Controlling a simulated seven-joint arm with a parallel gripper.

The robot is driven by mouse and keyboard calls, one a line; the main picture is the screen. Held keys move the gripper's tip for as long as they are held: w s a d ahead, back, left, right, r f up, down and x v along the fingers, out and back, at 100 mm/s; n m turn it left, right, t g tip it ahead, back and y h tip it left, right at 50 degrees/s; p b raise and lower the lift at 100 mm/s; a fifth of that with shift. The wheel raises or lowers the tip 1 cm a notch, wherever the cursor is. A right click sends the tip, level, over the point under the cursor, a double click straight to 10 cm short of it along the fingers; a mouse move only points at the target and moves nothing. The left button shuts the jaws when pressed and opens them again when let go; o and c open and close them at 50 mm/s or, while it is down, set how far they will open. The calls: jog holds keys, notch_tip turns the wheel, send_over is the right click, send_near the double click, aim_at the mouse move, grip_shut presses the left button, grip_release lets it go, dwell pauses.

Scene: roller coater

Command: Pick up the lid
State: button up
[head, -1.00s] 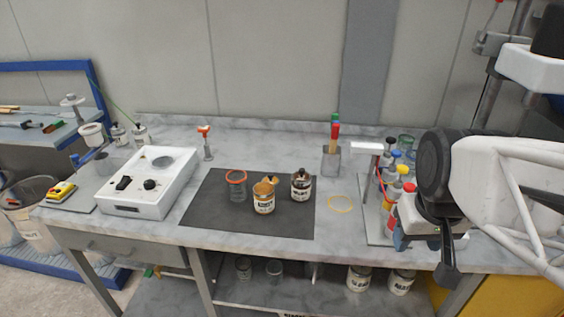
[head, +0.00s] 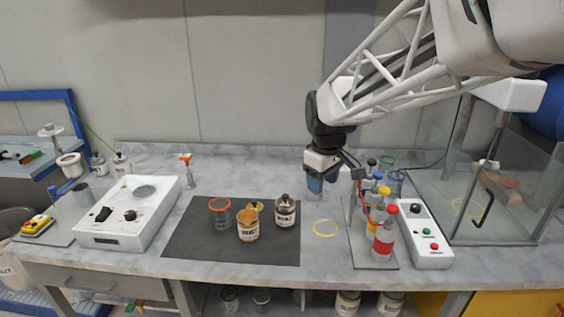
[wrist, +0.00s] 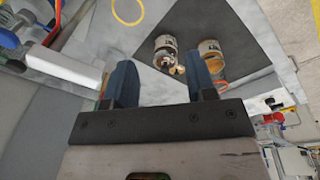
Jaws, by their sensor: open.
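On the dark mat stands an open can (head: 247,228) with an orange-brown top and a label. A small tan round piece (head: 257,206), which looks like a lid, shows at its back right edge; I cannot tell whether it leans or is attached. A second labelled can (head: 285,212) with a dark top stands to the right. My gripper (head: 318,187) points down behind and right of the cans, open and empty, apart from them. In the wrist view, the cans (wrist: 210,55) and the tan piece (wrist: 178,70) show beyond the open blue fingers (wrist: 162,72).
A clear jar with an orange rim (head: 219,213) stands left of the cans on the mat (head: 190,245). A yellow ring (head: 326,228) lies right of it. A rack of bottles (head: 380,235) and a button box (head: 426,240) stand further right. The mat's front is clear.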

aim_at(254, 201)
jog(key=w+a+f+n, duration=0.1)
jog(key=w+a+f, duration=0.1)
jog(key=w+a, duration=0.1)
jog(key=w+a+f+n, duration=0.2)
jog(key=w+a, duration=0.1)
jog(key=w, duration=0.1)
jog(key=w+a+f+n, duration=0.1)
jog(key=w+a, duration=0.3)
jog(key=shift+w+f+g, duration=0.15)
jog(key=shift+f+g, duration=0.15)
jog(key=shift+f, duration=0.1)
jog(key=w+a+f+n, duration=0.1)
jog(key=w+a+f, duration=0.1)
jog(key=a, duration=0.1)
jog(key=w+a+f+n, duration=0.2)
jog(key=w+a+f, duration=0.1)
jog(key=a, duration=0.1)
jog(key=w+a+f+n, duration=0.1)
jog(key=w+a+f, duration=0.2)
jog(key=shift+a+g, duration=0.3)
jog(key=shift+a, duration=0.05)
jog(key=shift+f, duration=0.15)
jog(key=shift+f, duration=1.2)
jog(key=shift+f, duration=0.1)
jog(key=shift+f, duration=2.5)
jog(key=shift+c, duration=0.3)
grip_shut()
